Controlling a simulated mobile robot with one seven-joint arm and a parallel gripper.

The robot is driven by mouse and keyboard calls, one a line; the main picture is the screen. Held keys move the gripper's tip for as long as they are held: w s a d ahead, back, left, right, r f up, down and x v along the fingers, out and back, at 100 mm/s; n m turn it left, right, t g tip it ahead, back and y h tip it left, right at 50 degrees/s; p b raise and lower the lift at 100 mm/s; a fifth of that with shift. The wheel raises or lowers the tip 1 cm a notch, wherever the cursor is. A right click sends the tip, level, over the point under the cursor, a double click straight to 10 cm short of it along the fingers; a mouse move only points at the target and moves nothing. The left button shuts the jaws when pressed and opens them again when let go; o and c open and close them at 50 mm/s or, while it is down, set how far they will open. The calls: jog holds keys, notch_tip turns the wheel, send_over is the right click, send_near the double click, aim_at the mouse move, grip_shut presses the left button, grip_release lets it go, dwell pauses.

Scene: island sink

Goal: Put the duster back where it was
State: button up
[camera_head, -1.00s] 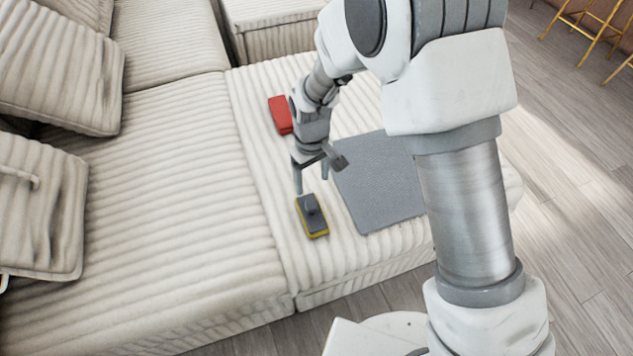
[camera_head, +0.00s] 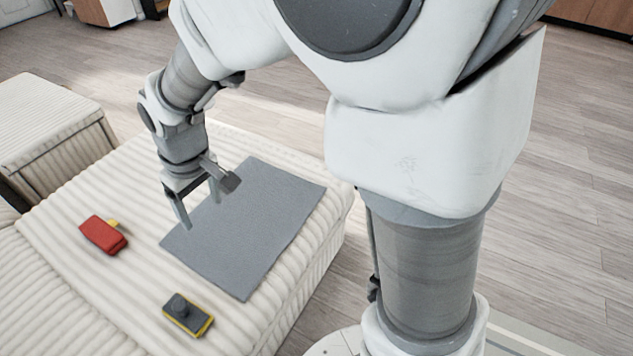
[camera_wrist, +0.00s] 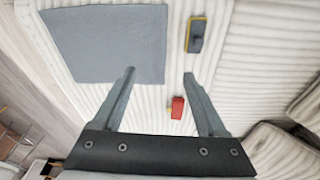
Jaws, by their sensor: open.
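Two block-shaped items lie on the cream ribbed sofa seat, and I cannot tell for sure which is the duster. One is a dark grey block with a raised grip and a yellow edge (camera_head: 187,314); it also shows at the top right of the wrist view (camera_wrist: 196,35). The other is a red block with a small yellow part (camera_head: 104,235), right of centre in the wrist view (camera_wrist: 177,107). My gripper (camera_head: 202,208) is open and empty, above the left part of a flat grey mat (camera_head: 270,215). It is apart from both blocks. Its fingers also show in the wrist view (camera_wrist: 159,74).
The grey mat lies flat on the seat. Another cream sofa section (camera_head: 45,125) stands at the far left. Bare ribbed seat surrounds the two blocks. Wooden floor (camera_head: 285,95) lies beyond the sofa. Cushions (camera_wrist: 280,150) show at the lower right of the wrist view.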

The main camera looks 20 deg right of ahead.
jog(key=s+d+r+m+t, duration=0.2)
jog(key=s+d+r, duration=0.4)
jog(key=d, duration=0.3)
jog(key=s+d+r+m+t+h, duration=0.1)
jog(key=s+d+r+m, duration=0.4)
jog(key=s+d, duration=0.3)
jog(key=shift+s+d+r+t, duration=0.3)
jog(key=shift+d+r+t, duration=0.15)
jog(key=shift+d, duration=0.15)
notch_tip(320, 180, up, 21)
jog(key=p, duration=2.1)
jog(key=shift+r, duration=0.15)
